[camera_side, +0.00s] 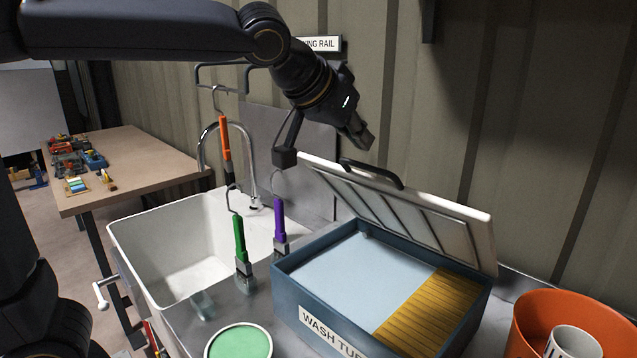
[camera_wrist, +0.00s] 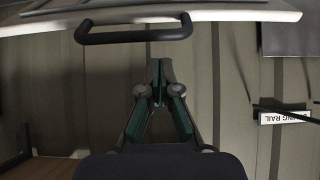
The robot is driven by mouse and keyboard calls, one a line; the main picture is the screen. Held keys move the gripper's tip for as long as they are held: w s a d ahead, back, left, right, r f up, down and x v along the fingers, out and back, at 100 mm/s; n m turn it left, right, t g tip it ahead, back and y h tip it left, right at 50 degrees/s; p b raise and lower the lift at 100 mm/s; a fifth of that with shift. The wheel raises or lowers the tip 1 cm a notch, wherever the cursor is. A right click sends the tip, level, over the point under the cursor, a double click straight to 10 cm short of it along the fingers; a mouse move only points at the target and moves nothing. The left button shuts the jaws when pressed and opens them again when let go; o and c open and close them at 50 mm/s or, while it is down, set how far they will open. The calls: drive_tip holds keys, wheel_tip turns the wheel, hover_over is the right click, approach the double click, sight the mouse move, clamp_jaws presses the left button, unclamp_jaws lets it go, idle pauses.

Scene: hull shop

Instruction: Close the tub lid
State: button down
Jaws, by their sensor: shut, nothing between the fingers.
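The wash tub (camera_side: 288,291) is a dark blue box with pale liquid and a yellow-brown slatted board inside. Its white lid (camera_side: 478,226) stands open, tilted up along the tub's back edge. A dark bar handle (camera_side: 372,172) is on the lid's outer face. The lid's edge (camera_wrist: 240,14) and the handle (camera_wrist: 135,36) show at the top of the wrist view. My gripper (camera_side: 360,138) is shut and empty, above and slightly left of the handle. In the wrist view my gripper's fingertips (camera_wrist: 160,66) are together, apart from the handle.
Green, purple and orange handled tools hang or stand left of the tub, beside a white sink (camera_side: 140,232) with a tap. A round green-topped container (camera_side: 240,342) is in front. An orange bucket (camera_side: 590,318) stands right. A corrugated wall (camera_side: 540,110) is behind the lid.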

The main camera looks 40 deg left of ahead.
drive_tip(key=s+f, duration=0.6)
drive_tip(key=f, duration=0.3)
drive_tip(key=s+f, duration=0.6)
drive_tip(key=f, duration=0.3)
drive_tip(key=shift+s, duration=0.25)
drive_tip(key=shift+f, duration=0.1)
